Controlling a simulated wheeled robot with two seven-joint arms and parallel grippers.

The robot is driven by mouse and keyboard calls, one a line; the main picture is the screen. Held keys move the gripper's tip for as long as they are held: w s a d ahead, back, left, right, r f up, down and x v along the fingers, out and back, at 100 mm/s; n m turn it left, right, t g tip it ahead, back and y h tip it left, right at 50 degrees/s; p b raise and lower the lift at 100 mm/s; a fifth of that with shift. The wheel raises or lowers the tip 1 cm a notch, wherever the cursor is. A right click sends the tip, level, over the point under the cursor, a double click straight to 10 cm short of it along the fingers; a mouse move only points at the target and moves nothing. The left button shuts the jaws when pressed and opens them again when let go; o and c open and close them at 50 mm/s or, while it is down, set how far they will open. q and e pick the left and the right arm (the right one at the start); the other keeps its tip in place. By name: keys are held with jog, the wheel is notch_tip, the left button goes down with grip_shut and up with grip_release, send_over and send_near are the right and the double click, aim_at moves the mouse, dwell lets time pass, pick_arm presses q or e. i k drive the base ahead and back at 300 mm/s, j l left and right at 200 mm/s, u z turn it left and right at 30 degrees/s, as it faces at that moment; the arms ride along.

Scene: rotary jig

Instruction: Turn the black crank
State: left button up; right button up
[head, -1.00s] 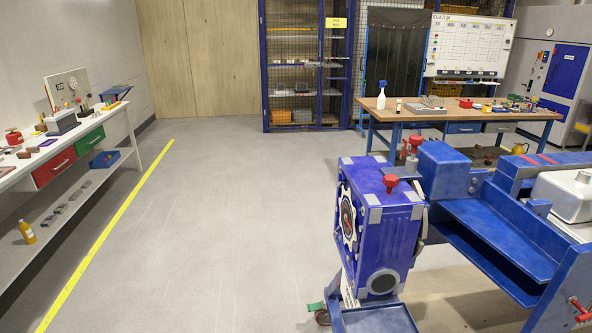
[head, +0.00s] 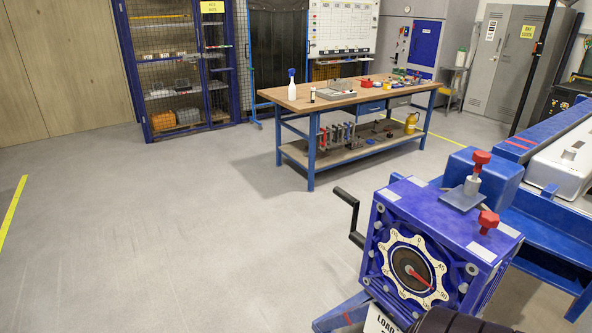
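The black crank (head: 353,216) sticks out from the left side of a blue gearbox-like housing (head: 470,232) at the right of the head view. The housing's front face carries a cream scalloped dial (head: 440,267) with a red pointer over a dark centre. Neither of my grippers shows, and nothing visible touches the crank.
Two red knobs (head: 488,219) stand on the housing's top. A blue machine bench (head: 556,228) lies behind it at right. A wooden workbench (head: 340,91) stands farther back. The grey floor left of the housing is clear.

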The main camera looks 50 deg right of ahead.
aim_at(355, 237)
jog(key=i+l+z, duration=0.15)
jog(key=i+z, duration=0.15)
jog(key=i, duration=0.85)
jog(key=i+j+z, duration=0.15)
jog(key=i+z, duration=0.15)
jog(key=i, duration=0.85)
jog(key=i+l+z, duration=0.15)
jog(key=i+z, duration=0.65)
jog(key=i+j+z, duration=0.15)
jog(key=i+z, duration=0.25)
jog(key=i+j+z, duration=0.35)
jog(key=i+l, duration=0.05)
jog(key=l, duration=0.05)
